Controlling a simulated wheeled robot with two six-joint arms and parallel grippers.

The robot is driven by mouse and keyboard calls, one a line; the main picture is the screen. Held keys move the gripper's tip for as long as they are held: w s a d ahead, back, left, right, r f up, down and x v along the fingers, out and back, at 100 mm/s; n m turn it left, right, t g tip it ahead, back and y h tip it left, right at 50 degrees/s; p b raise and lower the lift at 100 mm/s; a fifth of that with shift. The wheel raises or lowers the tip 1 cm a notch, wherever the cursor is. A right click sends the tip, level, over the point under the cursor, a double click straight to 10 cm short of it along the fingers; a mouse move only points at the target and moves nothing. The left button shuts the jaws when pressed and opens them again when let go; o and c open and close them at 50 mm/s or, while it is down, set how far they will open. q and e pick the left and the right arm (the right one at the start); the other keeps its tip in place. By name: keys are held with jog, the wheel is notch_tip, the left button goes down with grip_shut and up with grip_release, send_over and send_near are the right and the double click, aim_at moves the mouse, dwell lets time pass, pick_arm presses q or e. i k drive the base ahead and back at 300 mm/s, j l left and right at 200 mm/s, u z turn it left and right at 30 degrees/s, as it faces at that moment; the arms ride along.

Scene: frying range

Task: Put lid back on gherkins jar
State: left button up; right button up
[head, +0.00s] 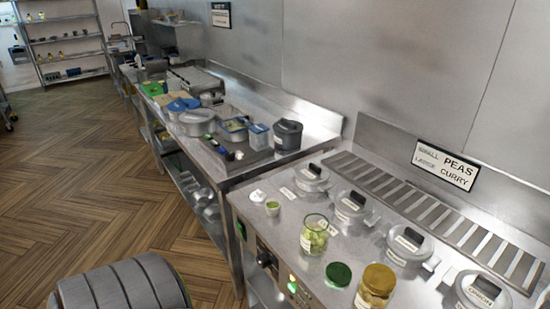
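An open glass jar with green gherkins (314,238) stands upright on the steel range top, near its front edge. A label shows on its side and no lid is on it. A round dark green lid (338,274) lies flat on the steel just in front and to the right of the jar, apart from it. Neither of my grippers is in view.
A yellow-filled jar with a gold lid (376,284) stands right of the green lid. A small green-topped cup (273,208) stands left of the gherkins jar. Several lidded pots, including one grey lid (352,206), line the back. A counter with tubs (198,122) lies beyond.

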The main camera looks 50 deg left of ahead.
aim_at(315, 227)
jog(key=u, duration=1.25)
